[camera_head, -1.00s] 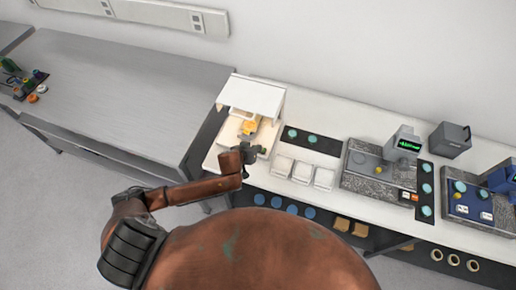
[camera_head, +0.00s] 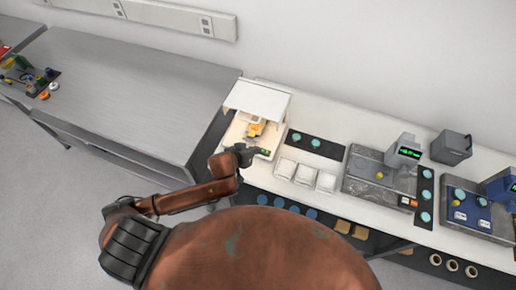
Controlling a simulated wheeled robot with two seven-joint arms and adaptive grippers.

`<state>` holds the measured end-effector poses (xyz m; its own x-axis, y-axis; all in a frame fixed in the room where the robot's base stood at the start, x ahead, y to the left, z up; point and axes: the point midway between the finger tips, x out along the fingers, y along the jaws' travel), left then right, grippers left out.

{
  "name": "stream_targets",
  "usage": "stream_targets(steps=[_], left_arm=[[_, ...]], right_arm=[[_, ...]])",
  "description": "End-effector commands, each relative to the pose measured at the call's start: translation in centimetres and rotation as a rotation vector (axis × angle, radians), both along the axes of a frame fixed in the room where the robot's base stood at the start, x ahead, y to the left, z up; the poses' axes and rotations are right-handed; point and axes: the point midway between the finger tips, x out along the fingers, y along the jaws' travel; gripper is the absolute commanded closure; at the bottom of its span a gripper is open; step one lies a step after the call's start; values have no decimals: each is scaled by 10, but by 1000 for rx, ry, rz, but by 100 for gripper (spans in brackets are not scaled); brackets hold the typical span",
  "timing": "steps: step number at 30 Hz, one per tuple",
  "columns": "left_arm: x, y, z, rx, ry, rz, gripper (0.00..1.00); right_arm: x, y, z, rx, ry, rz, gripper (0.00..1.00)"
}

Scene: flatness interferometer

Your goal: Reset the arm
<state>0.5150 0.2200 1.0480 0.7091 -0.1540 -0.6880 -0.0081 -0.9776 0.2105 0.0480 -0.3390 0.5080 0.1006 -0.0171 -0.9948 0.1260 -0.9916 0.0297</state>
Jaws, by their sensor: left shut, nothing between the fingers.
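My left arm (camera_head: 195,197) is rust-brown and reaches in from the lower left toward the white bench. Its dark gripper (camera_head: 246,153) is shut and empty, at the front of a white hooded station (camera_head: 258,97) at the bench's left end. A yellow-orange part (camera_head: 256,130) sits under the hood, just beyond the gripper. I cannot tell whether the gripper touches the station. My right gripper is not in view.
Right of the station are white trays (camera_head: 305,175), a dark strip with teal discs (camera_head: 315,145), a granite plate with a gauge (camera_head: 372,168) and a blue instrument (camera_head: 470,205).

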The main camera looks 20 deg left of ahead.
Motion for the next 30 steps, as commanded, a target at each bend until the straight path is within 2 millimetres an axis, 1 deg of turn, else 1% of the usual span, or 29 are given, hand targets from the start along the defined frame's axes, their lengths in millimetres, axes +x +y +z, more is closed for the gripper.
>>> stream_targets(steps=[3,6,23,26,29,30], left_arm=[[-6,1,6,-1,0,1,100],[-8,1,8,0,0,1,100],[-9,1,7,0,2,1,100],[-19,2,4,11,14,-1,100],[-41,11,-4,46,48,0,100],[-55,19,-9,66,69,2,100]], right_arm=[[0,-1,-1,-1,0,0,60],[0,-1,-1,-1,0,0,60],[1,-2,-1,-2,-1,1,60],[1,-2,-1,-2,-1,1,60],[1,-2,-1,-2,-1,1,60],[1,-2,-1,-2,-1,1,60]])
